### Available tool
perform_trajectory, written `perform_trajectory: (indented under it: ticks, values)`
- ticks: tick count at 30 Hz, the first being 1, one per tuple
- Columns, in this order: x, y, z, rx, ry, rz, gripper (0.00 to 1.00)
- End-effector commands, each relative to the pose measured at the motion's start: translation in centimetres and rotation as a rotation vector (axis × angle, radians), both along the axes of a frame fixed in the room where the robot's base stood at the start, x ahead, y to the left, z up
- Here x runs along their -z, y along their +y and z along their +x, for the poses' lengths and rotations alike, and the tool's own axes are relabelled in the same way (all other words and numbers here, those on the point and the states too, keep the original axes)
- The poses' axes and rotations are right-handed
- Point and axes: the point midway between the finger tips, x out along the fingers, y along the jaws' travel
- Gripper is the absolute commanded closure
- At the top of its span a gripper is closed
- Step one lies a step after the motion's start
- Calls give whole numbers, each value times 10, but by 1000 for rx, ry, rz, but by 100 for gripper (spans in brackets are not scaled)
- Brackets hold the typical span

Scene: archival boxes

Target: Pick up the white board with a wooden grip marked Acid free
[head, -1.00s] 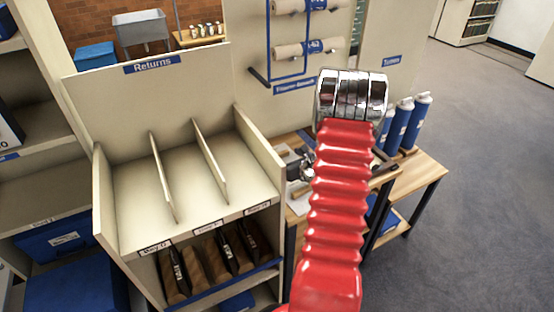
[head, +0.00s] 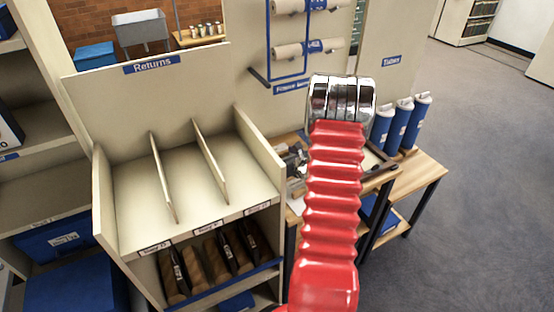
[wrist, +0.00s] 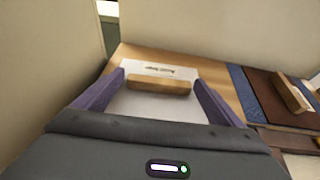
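A white board (wrist: 150,106) with a wooden grip (wrist: 158,85) lies on a wooden surface in the wrist view. A line of dark print, too blurred to read, shows beyond the grip. My gripper (wrist: 161,84) is open, with its purple fingers on either side of the wooden grip and visible gaps to it. I cannot tell its height above the board. In the head view my red arm hides the gripper.
A brown board (wrist: 270,100) with a wooden grip and a blue piece (wrist: 240,90) lie to the right. Pale panels stand behind and left. In the head view, the Returns shelf (head: 150,95) stands left of the bench and blue tubes (head: 400,125) stand right.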

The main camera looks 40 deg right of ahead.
Motion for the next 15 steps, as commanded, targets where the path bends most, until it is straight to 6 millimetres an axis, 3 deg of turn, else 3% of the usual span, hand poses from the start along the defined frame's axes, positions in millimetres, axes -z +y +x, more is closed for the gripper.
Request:
perform_trajectory:
  ticks: [15]
  values:
    - [0,0,0,0,-1,0,45]
